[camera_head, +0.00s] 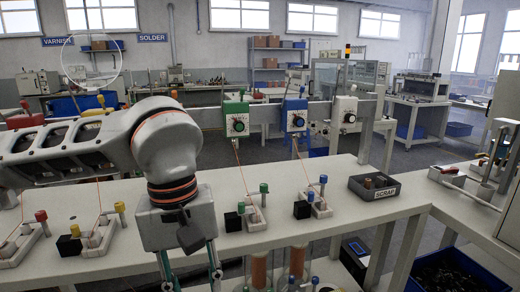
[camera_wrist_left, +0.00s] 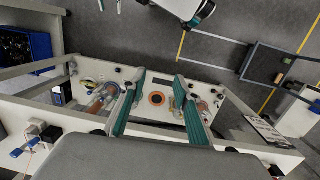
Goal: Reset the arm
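My left arm comes in from the left in the head view, with its gripper (camera_head: 190,280) pointing down at the front edge of the white bench (camera_head: 330,222). Its two teal fingers stand apart, and the lower ends are cut off by the picture edge. In the left wrist view the gripper (camera_wrist_left: 158,85) is open, with no object held between the fingers. A panel with an orange ring (camera_wrist_left: 157,98) shows behind the gap.
White connector fixtures with black blocks and coloured posts stand along the bench, including a green-post one (camera_head: 250,215) and a blue-post one (camera_head: 312,205). A black SCRAP box (camera_head: 374,187) sits at the right. Copper-coloured cylinders (camera_head: 297,262) stand below the front edge.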

